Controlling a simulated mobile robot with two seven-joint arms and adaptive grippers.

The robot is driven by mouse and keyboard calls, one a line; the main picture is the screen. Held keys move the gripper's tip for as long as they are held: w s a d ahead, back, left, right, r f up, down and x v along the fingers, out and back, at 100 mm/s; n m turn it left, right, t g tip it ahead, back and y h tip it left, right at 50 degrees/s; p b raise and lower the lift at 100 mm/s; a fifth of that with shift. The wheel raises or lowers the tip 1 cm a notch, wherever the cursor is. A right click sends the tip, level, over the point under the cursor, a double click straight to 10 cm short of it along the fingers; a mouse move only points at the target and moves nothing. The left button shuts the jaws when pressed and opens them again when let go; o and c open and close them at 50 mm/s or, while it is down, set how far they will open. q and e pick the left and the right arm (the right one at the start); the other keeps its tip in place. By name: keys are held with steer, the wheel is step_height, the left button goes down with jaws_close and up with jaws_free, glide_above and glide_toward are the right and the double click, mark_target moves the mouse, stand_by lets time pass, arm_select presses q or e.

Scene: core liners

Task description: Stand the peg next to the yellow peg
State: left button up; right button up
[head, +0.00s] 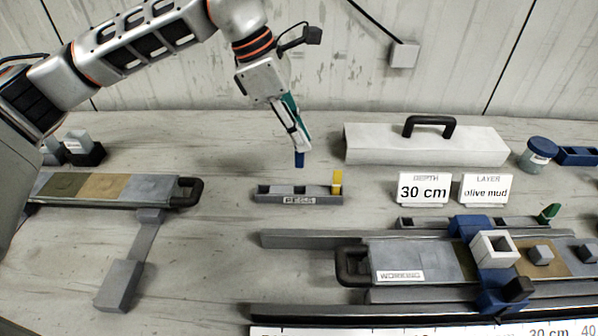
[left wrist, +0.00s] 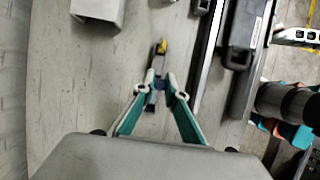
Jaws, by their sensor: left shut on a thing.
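A blue peg (head: 299,159) is held at the tips of my left gripper (head: 300,148), which is shut on it. The peg points down, slightly tilted, above and behind the grey peg rack (head: 298,200) in the head view. A yellow peg (head: 337,181) stands upright at the right end of the rack. The rack's other places look empty. In the left wrist view the blue peg (left wrist: 158,86) is between the fingertips, in line with the rack, and the yellow peg (left wrist: 161,47) is beyond it. My right gripper is not seen.
A white lidded case (head: 425,145) stands behind right of the rack. Depth card (head: 424,189) and layer card (head: 487,189) stand right of it. A long rail assembly with a blue cradle (head: 500,292) lies in front right. A core tray (head: 110,188) lies left.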

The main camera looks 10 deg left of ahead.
arm_select(q)
step_height(320, 180, down, 10)
steer(key=shift+r, duration=0.25)
steer(key=shift+f, duration=0.1)
steer(key=o, duration=0.8)
steer(key=v, duration=1.2)
steer(key=shift+s, duration=0.15)
